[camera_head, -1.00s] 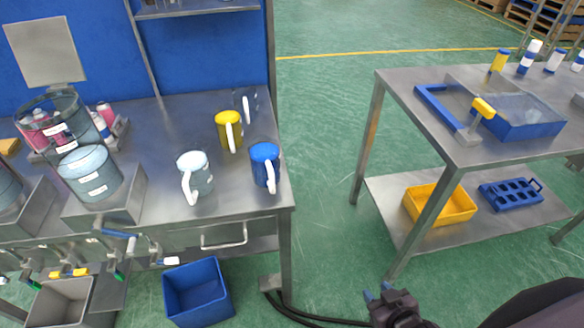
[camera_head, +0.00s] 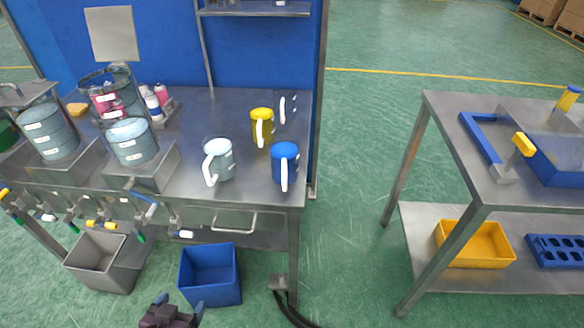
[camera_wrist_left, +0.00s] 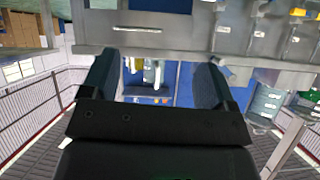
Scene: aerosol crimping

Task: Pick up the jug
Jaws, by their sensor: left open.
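Several jugs with white handles stand upright on the metal workbench (camera_head: 235,105). A pale translucent jug (camera_head: 219,160) is at the front, a blue jug (camera_head: 285,160) is at the front right, and a yellow jug (camera_head: 262,127) is behind them. A dark or clear jug (camera_head: 288,106) is at the back right. My left gripper (camera_head: 178,304) is at the bottom edge of the head view, below the bench top and apart from the jugs. In the left wrist view my left gripper (camera_wrist_left: 154,82) has its fingers apart. My right gripper is not in view.
Large clear vessels (camera_head: 132,142) stand on metal stands at the left, with valves along the bench front. A blue bin (camera_head: 210,274) and a grey bin (camera_head: 97,260) are on the floor. A second metal table (camera_head: 450,135) stands right, with open floor between.

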